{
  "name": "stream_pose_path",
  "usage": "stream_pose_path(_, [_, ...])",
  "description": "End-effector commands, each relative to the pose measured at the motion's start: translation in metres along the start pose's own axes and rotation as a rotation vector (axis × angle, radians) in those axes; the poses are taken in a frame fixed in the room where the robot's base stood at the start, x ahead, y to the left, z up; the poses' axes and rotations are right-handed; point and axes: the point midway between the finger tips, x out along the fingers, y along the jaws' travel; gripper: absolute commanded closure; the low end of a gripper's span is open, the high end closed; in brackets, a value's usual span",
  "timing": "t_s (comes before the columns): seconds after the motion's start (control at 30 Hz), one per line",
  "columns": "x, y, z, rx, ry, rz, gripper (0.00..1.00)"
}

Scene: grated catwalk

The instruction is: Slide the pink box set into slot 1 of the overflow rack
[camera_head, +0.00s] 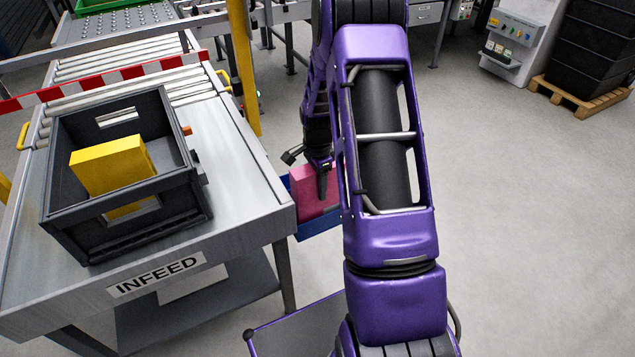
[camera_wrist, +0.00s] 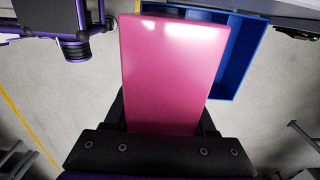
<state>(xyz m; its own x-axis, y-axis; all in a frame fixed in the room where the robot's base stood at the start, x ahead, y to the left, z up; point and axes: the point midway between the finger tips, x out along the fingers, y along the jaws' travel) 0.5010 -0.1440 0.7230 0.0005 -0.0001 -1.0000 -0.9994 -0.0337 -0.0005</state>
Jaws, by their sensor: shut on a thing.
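The pink box set (camera_head: 309,190) is a flat pink block beside the right edge of the infeed table, partly hidden behind my arm. My gripper (camera_head: 322,178) is shut on it; the wrist view shows the pink box (camera_wrist: 172,75) standing out from between the dark fingers. A blue open tray (camera_head: 318,226) lies below and around the pink box in the head view. In the wrist view the blue tray (camera_wrist: 240,60) shows behind the box and to its right; I cannot tell whether they touch. No overflow rack or slot number can be made out.
A dark crate (camera_head: 190,200) holding a yellow box (camera_head: 112,165) stands on the infeed table (camera_head: 245,190). A yellow post (camera_head: 243,70) and a red-and-white bar (camera_head: 130,72) stand behind. Stacked black bins (camera_head: 600,50) are at the far right. The floor at right is clear.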

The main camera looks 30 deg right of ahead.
Motion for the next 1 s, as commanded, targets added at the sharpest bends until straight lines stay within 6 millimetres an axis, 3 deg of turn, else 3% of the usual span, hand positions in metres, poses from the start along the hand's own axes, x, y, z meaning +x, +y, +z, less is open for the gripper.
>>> stream_pose_path(1.0, [0.037,0.0,0.0,-0.001,0.001,-0.001,1.0])
